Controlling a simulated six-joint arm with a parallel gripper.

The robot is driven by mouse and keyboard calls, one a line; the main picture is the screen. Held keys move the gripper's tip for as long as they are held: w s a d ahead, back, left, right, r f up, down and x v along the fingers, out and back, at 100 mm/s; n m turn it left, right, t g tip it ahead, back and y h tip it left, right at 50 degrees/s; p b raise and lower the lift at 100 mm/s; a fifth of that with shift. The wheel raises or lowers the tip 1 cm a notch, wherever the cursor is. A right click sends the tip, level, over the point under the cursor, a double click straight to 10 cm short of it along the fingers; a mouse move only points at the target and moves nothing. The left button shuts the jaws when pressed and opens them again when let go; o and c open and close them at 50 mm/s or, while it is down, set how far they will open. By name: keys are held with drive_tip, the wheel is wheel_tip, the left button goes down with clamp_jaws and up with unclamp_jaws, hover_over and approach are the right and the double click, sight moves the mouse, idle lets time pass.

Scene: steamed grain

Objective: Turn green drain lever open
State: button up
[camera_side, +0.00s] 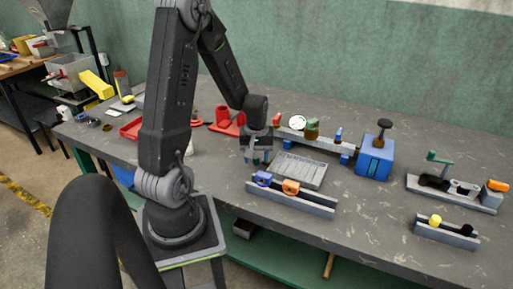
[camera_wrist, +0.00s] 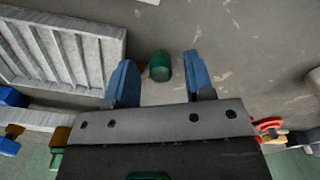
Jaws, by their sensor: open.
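A small green cylinder-like piece (camera_wrist: 160,66) shows in the wrist view between my fingertips. My gripper (camera_wrist: 160,72) is open, with a blue finger on each side of it and a visible gap to both. In the side view my gripper (camera_side: 257,158) points down just left of the slatted grey tray (camera_side: 299,171), and a bit of green (camera_side: 256,161) shows at its fingers. A green crank-shaped lever (camera_side: 439,157) stands on a grey fixture at the far right, well away from my gripper. I cannot tell which green part is the drain lever.
A grey rail (camera_side: 290,198) with blue and orange pieces lies in front of the tray. A blue box (camera_side: 375,157) with a black knob stands right of the tray. A red holder (camera_side: 228,121) is behind left. The tray also shows in the wrist view (camera_wrist: 62,45).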

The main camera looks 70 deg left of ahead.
sight(257, 157)
wheel_tip(257, 157, up, 14)
drive_tip(key=shift+f, duration=0.15)
idle(0.6)
drive_tip(key=s+d+r+m+t, duration=0.2)
drive_tip(key=d+m, duration=0.5)
drive_tip(key=d, duration=0.4)
drive_tip(key=s+d+r+m+t, duration=0.3)
drive_tip(key=d+r+m, duration=0.2)
drive_tip(key=d, duration=0.7)
drive_tip(key=shift+s+d+m+t, duration=0.2)
drive_tip(key=shift+m+t, duration=0.1)
drive_tip(key=shift+m, duration=0.8)
